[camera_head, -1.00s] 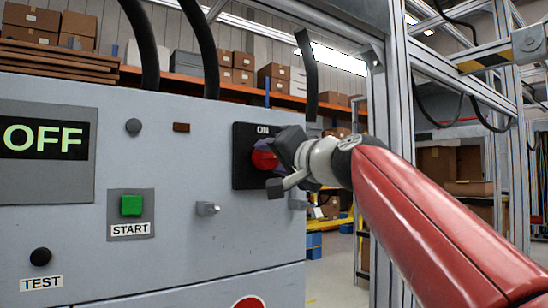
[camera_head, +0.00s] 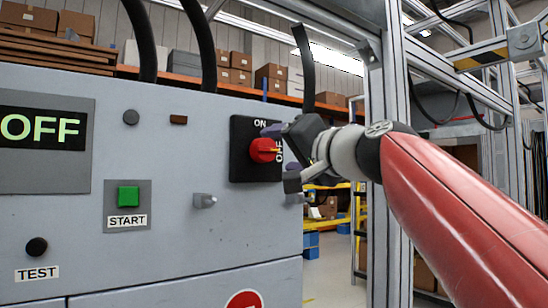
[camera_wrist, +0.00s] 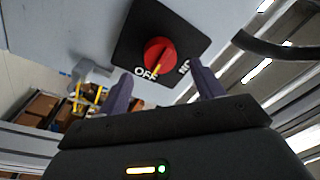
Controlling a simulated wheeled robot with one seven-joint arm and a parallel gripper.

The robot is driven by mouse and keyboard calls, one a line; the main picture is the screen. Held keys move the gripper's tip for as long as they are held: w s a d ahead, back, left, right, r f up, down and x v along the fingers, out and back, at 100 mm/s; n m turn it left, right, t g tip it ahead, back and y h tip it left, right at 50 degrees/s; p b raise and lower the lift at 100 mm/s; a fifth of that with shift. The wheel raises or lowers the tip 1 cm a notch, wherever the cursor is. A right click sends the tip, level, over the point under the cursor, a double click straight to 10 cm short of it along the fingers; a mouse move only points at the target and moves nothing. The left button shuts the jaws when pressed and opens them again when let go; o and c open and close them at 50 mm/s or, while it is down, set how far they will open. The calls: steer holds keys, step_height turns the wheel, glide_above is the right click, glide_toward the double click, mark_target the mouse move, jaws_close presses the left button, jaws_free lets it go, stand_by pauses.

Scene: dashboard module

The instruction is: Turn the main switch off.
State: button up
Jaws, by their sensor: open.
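The main switch is a round red knob (camera_head: 263,150) on a black square plate (camera_head: 242,172) marked ON at the top and OFF at the right. Its yellow pointer points right, toward OFF. The wrist view shows the knob (camera_wrist: 159,55) with the pointer at the OFF lettering. My gripper (camera_head: 281,151) is to the right of the knob. Its purple fingers are apart and empty, and in the wrist view (camera_wrist: 163,87) they are short of the knob with a gap. The display (camera_head: 43,129) at the left reads OFF in green.
The grey panel also carries a green START button (camera_head: 128,196), a black TEST button (camera_head: 36,247), a small metal peg (camera_head: 204,201) and a red round sign (camera_head: 244,301). Black cables rise above it. A metal frame (camera_head: 388,200) stands behind my arm.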

steer(key=shift+v, duration=1.55)
